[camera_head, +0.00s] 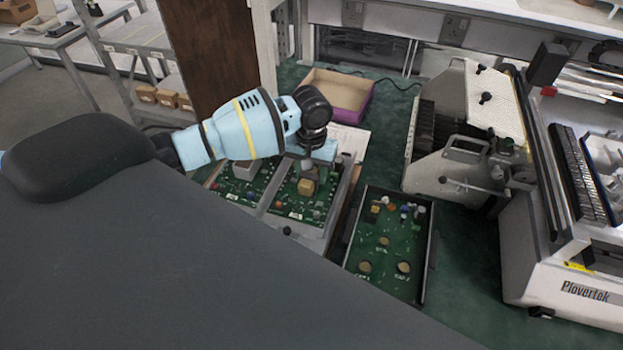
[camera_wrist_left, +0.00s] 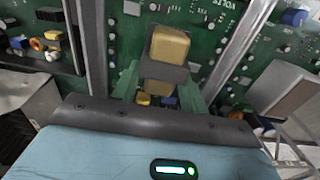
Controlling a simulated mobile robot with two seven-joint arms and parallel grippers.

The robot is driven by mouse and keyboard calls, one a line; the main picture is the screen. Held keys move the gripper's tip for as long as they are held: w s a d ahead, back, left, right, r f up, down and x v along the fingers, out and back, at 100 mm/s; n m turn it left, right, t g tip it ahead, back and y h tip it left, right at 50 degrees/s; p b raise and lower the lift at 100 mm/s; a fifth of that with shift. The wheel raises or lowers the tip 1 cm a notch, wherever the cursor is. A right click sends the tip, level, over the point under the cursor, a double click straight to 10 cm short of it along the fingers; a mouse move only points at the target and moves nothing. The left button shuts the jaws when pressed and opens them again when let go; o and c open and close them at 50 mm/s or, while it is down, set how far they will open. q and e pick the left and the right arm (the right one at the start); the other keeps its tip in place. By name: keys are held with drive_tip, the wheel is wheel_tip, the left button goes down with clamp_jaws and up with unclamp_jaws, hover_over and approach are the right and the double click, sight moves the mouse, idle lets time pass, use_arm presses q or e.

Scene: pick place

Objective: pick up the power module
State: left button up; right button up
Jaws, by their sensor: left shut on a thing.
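The power module, a small yellow block (camera_head: 306,187), is at the green circuit board (camera_head: 290,205) in the grey fixture, below my left gripper (camera_head: 308,168). In the left wrist view the yellow block (camera_wrist_left: 169,44) has a grey band across it and lies between the fingers of my left gripper (camera_wrist_left: 162,82). The gripper is shut on it from above. I cannot tell whether the block touches the board. My right gripper is not in view.
A black tray with another green board (camera_head: 385,240) stands to the right of the fixture. A purple-sided open box (camera_head: 340,92) is behind. Grey machines (camera_head: 470,130) fill the right side. Green bench surface (camera_head: 465,265) is clear beside the tray.

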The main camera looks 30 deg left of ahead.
use_arm(q)
clamp_jaws()
drive_tip(key=shift+r, duration=0.1)
drive_tip(key=shift+w+r, duration=0.1)
drive_tip(key=shift+r, duration=0.4)
wheel_tip(320, 180, up, 3)
drive_tip(key=shift+f, duration=0.1)
drive_tip(key=s, duration=1)
drive_tip(key=s+r, duration=0.1)
drive_tip(key=s, duration=0.5)
drive_tip(key=shift+d+p, duration=0.1)
drive_tip(key=shift+p, duration=0.2)
drive_tip(key=shift+r, duration=0.35)
drive_tip(key=shift+r, duration=0.75)
drive_tip(key=shift+r, duration=0.35)
